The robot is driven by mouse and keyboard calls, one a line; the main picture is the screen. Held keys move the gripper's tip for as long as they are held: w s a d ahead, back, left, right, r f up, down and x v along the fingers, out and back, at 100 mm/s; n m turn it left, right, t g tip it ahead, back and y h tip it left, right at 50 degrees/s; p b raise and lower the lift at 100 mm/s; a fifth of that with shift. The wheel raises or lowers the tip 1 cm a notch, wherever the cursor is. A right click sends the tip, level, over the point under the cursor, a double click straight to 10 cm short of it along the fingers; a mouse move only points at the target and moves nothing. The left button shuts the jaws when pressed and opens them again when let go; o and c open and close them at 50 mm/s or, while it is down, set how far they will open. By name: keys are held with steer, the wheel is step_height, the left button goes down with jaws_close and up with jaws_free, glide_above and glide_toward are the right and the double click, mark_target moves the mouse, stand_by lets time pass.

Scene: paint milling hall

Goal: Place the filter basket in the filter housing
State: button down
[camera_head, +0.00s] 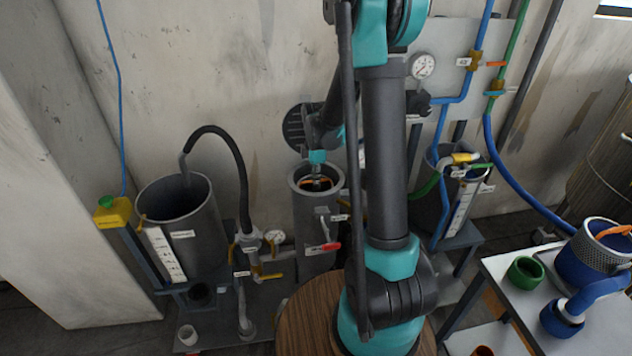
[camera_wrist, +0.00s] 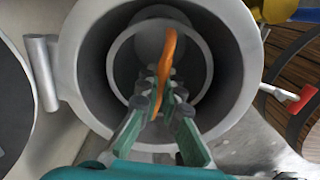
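The filter housing (camera_head: 311,224) is an upright grey cylinder with an open top, near the middle of the head view. Its thick rim (camera_wrist: 82,50) surrounds my gripper in the wrist view. The filter basket (camera_wrist: 117,60) shows as a lighter round rim inside the housing, with an orange handle (camera_wrist: 169,55) across it. My gripper (camera_wrist: 160,85) reaches down into the housing, its fingers closed around the handle. In the head view, my gripper (camera_head: 316,178) is small at the housing mouth. The basket's underside and its seating are hidden.
A red-handled valve (camera_head: 328,246) sticks out of the housing's front. A large grey tank (camera_head: 178,215) with a black hose stands left. A round wooden top (camera_head: 305,312) is in front.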

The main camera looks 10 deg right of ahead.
steer(key=shift+f, duration=0.1)
steer(key=c, duration=1.7)
jaws_free()
step_height(320, 180, up, 12)
steer(key=s+d+f+m+t, duration=0.1)
steer(key=s+f+m, duration=0.1)
steer(key=s+m, duration=0.4)
steer(key=s+d+f+m+t, duration=0.1)
steer(key=s+f+m, duration=0.1)
steer(key=s+m, duration=0.4)
steer(key=s+d+f+m+t, duration=0.2)
steer(key=s+m, duration=0.4)
steer(key=s, duration=0.4)
steer(key=shift+f, duration=0.5)
